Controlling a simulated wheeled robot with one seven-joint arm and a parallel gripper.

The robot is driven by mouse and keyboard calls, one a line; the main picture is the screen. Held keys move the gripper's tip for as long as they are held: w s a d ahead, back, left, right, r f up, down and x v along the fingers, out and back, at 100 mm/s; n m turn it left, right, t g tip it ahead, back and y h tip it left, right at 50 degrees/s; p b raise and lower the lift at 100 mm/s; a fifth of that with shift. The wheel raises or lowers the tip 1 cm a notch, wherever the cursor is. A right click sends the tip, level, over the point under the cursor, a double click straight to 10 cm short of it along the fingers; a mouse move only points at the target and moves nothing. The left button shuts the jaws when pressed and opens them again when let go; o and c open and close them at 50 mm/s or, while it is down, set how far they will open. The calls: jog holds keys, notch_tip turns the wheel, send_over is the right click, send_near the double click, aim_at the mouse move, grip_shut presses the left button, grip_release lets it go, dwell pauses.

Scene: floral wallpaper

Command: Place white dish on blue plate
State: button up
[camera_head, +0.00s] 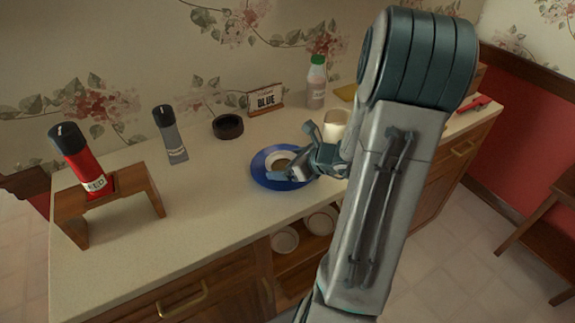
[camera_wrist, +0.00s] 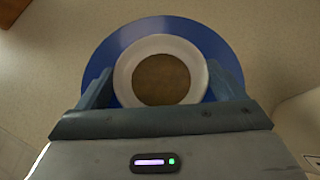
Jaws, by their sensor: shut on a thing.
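The white dish (camera_wrist: 195,55) is a small round dish with a brown centre. It also shows in the head view (camera_head: 279,155), partly hidden by my gripper. The blue plate (camera_wrist: 225,48) lies on the counter under the dish, and its rim shows around it; in the head view the plate (camera_head: 262,175) is at the counter's middle. My gripper (camera_head: 290,167) reaches over the plate from the right. In the wrist view its fingers (camera_wrist: 162,92) stand on both sides of the dish, shut on it. I cannot tell whether the dish touches the plate.
A cream cup (camera_head: 335,122) stands close behind my gripper. A red bottle (camera_head: 80,160) stands on a small wooden stand (camera_head: 140,185) at left. The front-left counter is clear.

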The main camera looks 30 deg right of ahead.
jog(key=shift+f, duration=0.2)
jog(key=shift+f, duration=0.15)
jog(key=o, duration=0.8)
